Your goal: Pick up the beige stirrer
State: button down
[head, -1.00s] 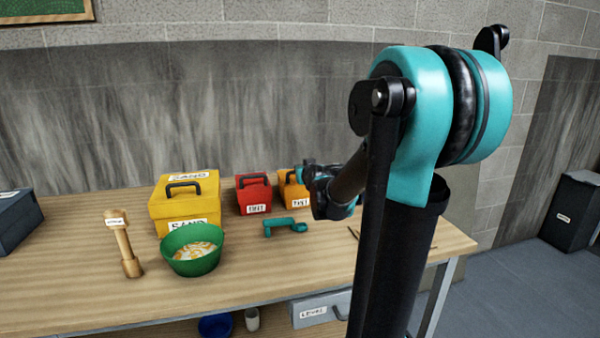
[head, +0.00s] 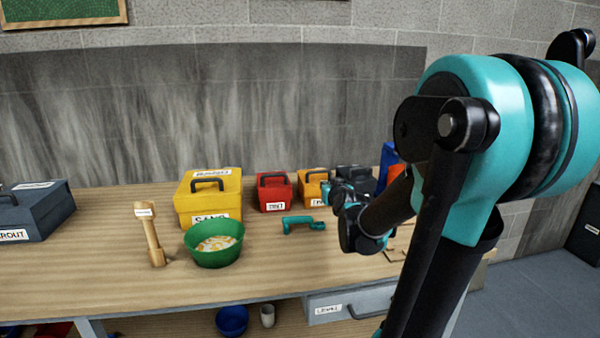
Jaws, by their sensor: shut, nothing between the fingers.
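A beige wooden tool (head: 152,238), which looks like the stirrer, stands upright on the workbench at the left in the head view. It has a thick foot, a slim shaft and a small white label too small to read. My gripper (head: 332,193) is at the end of my arm, right of centre above the bench, near the orange box. It is shut and empty, well to the right of the beige tool. My arm partly hides the gripper and the right end of the bench.
A green bowl (head: 214,258) with pale contents stands right beside the beige tool. A yellow sand box (head: 208,205), a red box (head: 275,195) and an orange box (head: 312,190) stand behind. A teal tool (head: 302,222) lies in front. Left of the beige tool, before the grout box (head: 36,215), is clear.

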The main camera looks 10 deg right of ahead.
aim_at(145, 211)
jog(key=k, duration=1)
